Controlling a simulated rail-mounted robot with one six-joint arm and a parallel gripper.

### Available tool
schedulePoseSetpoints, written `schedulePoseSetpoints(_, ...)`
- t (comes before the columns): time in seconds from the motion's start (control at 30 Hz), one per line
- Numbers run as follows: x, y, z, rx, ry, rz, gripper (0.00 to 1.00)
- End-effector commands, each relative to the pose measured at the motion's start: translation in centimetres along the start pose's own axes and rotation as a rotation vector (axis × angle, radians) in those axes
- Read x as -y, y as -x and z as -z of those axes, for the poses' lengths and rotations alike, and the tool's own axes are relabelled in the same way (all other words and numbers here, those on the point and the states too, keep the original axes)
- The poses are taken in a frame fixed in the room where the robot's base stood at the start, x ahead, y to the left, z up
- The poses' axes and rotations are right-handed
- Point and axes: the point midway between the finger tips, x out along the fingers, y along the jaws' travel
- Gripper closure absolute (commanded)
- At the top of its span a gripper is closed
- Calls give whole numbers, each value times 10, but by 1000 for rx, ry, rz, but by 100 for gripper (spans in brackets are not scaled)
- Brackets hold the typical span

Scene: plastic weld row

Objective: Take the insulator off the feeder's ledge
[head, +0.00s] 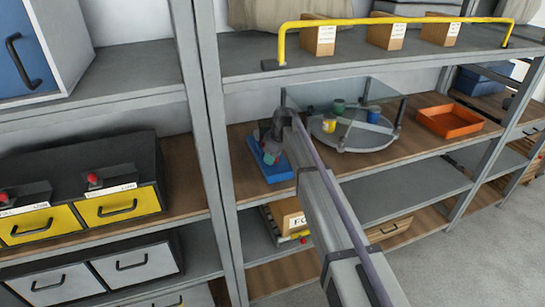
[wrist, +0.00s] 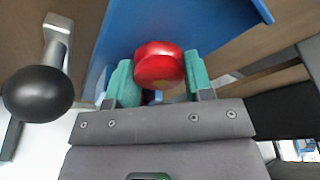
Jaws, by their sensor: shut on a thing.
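The feeder (head: 272,170) is a blue unit on the wooden shelf left of the round carousel; its blue body (wrist: 180,25) fills the upper middle of the wrist view. The insulator (wrist: 158,62) is a red, rounded piece in front of the blue body. My gripper (wrist: 158,80) is shut on it, with a teal finger pad on each side. In the head view my gripper (head: 268,158) is down at the feeder, and my arm hides part of it. The insulator's lower part is hidden, and I cannot tell whether it still touches the ledge.
A black ball knob (wrist: 38,93) on a metal lever stands close left of my gripper. Right of the feeder is a grey carousel (head: 365,140) with coloured cups under a glass panel. An orange tray (head: 450,121) lies further right. A grey shelf (head: 250,52) runs above.

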Motion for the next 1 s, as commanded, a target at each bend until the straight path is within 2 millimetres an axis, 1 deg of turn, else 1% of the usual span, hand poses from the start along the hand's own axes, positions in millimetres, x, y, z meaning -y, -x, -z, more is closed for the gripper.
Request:
schedulePoseSetpoints(0.1,3,14,0,0,0,0,76)
schedulePoseSetpoints(0.53,2,78,19,0,0,0,76)
schedulePoseSetpoints(0.57,9,71,10,0,0,0,76)
schedulePoseSetpoints(0.63,21,72,-1,0,0,0,76)
schedulePoseSetpoints(0.77,46,78,-25,0,-1,0,76)
schedulePoseSetpoints(1.0,106,94,-83,0,-1,0,76)
